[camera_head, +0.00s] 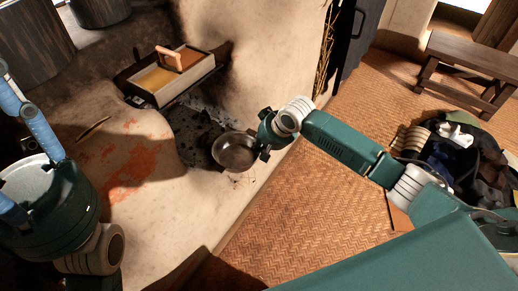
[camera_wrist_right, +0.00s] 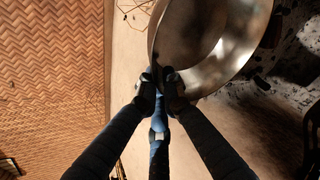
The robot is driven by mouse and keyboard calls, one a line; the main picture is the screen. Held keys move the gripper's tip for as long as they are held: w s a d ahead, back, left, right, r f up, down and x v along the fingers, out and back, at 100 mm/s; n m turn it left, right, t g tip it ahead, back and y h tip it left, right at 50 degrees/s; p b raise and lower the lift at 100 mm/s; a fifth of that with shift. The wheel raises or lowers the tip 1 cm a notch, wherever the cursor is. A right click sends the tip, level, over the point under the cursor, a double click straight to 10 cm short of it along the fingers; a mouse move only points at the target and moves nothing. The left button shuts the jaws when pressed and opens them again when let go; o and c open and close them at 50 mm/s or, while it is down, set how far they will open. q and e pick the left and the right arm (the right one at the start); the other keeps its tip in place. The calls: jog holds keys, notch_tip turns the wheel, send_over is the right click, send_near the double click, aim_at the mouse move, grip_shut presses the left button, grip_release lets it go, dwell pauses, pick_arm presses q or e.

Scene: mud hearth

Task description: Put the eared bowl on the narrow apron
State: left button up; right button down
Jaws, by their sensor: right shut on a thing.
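The eared bowl (camera_head: 236,153), a round, shiny metal bowl, is near the middle of the head view, over the edge of the sooty patch. My right gripper (camera_head: 264,147) is at its right side, shut on it. In the right wrist view the fingertips (camera_wrist_right: 162,85) close at the rim of the bowl (camera_wrist_right: 228,45), which looks tilted there. Whether they hold an ear or the rim I cannot tell. The pale narrow apron (camera_head: 228,195) of the hearth lies below the bowl; any gap between is unclear. My left gripper (camera_head: 38,130) is at the left edge, its tips not clearly seen.
A box with a yellow and brown top (camera_head: 168,78) and a pinkish handle sits behind the soot and ash (camera_head: 195,128). The woven floor mat (camera_head: 290,215) is open to the right. A wooden bench (camera_head: 465,68) and a dark heap (camera_head: 470,150) stand farther right.

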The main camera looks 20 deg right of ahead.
jog(key=c, duration=1.9)
grip_release()
